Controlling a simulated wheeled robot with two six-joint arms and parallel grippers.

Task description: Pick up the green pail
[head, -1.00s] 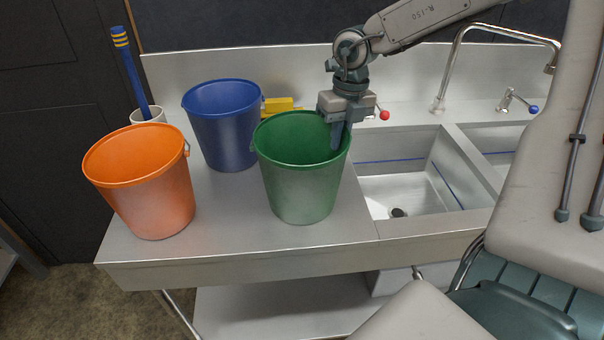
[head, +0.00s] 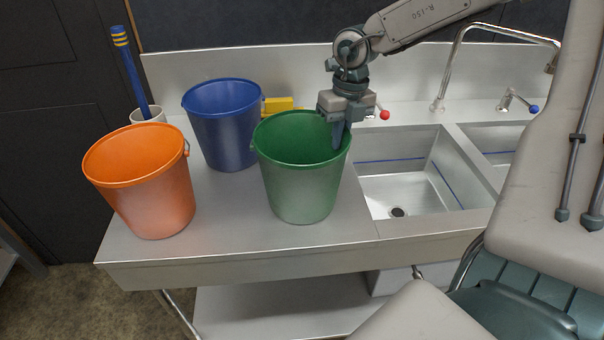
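The green pail (head: 302,185) stands upright on the steel counter, just left of the sink. My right gripper (head: 340,142) points down at the right side of its rim. One finger reaches inside the pail and the other is at the outer side of the wall, so the gripper looks shut on the rim. The lower fingertips are partly hidden by the pail. The pail's base still rests on the counter. My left gripper is not in view.
An orange pail (head: 150,195) stands left and a blue pail (head: 224,130) behind. A yellow object (head: 279,104) lies behind the green pail. A white pot (head: 148,115) holds a blue-handled tool. The sink basin (head: 400,185) and faucet (head: 440,100) are right. The front counter strip is clear.

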